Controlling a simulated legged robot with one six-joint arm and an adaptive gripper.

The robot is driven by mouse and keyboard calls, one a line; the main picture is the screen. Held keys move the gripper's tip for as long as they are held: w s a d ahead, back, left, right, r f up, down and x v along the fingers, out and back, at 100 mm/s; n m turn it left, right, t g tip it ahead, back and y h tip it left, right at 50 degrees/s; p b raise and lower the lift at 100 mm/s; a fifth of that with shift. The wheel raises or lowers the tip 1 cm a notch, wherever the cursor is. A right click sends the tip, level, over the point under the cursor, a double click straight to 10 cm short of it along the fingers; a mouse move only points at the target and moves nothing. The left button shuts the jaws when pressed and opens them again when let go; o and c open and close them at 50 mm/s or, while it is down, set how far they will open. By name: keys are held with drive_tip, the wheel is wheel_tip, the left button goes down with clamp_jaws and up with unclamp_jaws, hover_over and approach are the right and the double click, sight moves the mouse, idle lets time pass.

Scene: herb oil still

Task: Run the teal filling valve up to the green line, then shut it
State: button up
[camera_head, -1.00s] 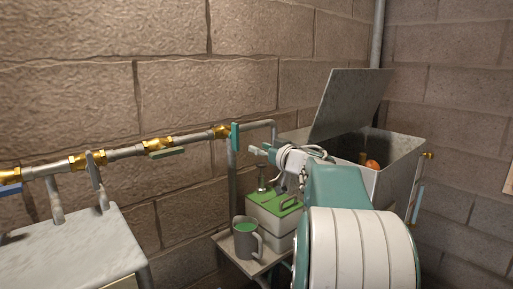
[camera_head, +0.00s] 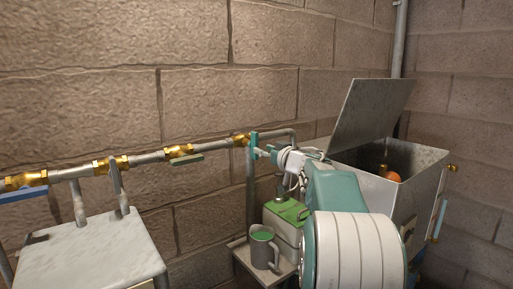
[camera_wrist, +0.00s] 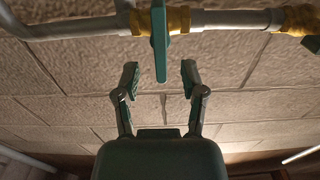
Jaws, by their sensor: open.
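The teal filling valve's handle (camera_head: 253,146) is on the wall pipe beside the metal tank (camera_head: 373,187). It lies crosswise to the pipe; in the wrist view the teal handle (camera_wrist: 160,45) points down from the pipe towards my gripper. My gripper (camera_wrist: 160,80) is open and empty, with one finger on each side of the handle's line and the handle's tip at about the gap's mouth. In the head view my gripper (camera_head: 264,154) is right beside the handle. The tank's lid is raised and an orange ball (camera_head: 392,176) shows inside. I cannot make out the green line.
More valves sit left on the pipe: one with a green handle (camera_head: 187,160), one grey-handled (camera_head: 116,176), one blue-handled (camera_head: 27,193). A blue tube (camera_head: 440,218) is at the tank's right.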

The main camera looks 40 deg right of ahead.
sight(257, 146)
drive_tip(key=w, duration=0.5)
drive_tip(key=shift+w, duration=0.15)
clamp_jaws()
